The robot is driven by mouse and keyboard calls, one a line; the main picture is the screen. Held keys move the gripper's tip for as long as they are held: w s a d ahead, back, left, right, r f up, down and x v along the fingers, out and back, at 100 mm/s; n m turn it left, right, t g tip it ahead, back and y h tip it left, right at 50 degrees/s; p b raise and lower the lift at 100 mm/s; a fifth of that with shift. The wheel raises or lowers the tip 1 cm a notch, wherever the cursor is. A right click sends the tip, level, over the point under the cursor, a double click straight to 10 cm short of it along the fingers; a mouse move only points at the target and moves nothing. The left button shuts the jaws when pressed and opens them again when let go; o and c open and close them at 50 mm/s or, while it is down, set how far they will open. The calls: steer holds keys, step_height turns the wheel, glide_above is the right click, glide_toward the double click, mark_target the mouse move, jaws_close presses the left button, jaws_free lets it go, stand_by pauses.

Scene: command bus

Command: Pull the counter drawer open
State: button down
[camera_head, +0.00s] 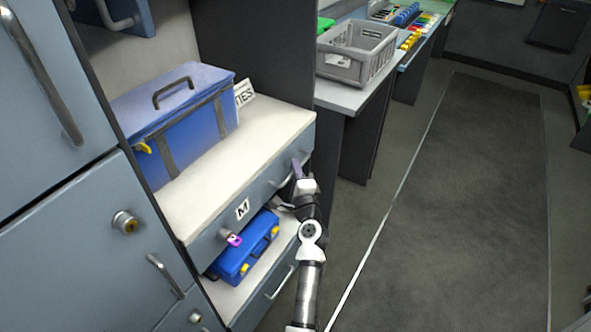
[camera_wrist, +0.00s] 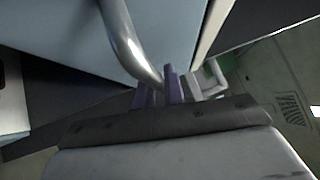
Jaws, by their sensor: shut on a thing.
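The counter drawer (camera_head: 262,193) is the grey-blue front just below the white countertop, with an "M" label and a lock with a pink tag. No open gap shows above its front in the head view. Its curved metal handle (camera_wrist: 126,42) crosses the upper middle of the wrist view. My gripper (camera_head: 298,170) is at the right part of the drawer front. In the wrist view my gripper (camera_wrist: 160,88) has its purple fingers shut on the lower end of the handle. The fingers partly hide the grasped spot.
A blue toolbox (camera_head: 187,120) stands on the countertop (camera_head: 205,205). A smaller blue case (camera_head: 245,250) sits on the open shelf below, above a lower drawer (camera_head: 268,292). A grey crate (camera_head: 357,52) is on the bench behind. The floor (camera_head: 450,210) to the right is clear.

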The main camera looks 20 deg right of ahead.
steer(key=s+d+b, duration=0.7)
steer(key=s+d, duration=0.9)
steer(key=s, duration=0.5)
steer(key=shift+s+d, duration=0.25)
steer(key=shift+d, duration=0.15)
steer(key=c, duration=1.5)
jaws_free()
steer(key=s+b, duration=0.1)
steer(key=s, duration=0.3)
steer(key=s+a+f+b, duration=0.1)
steer(key=s, duration=0.4)
steer(key=s+b, duration=0.1)
steer(key=s, duration=0.3)
steer(key=shift+s+a+f, duration=0.3)
steer(key=shift+a+f, duration=0.1)
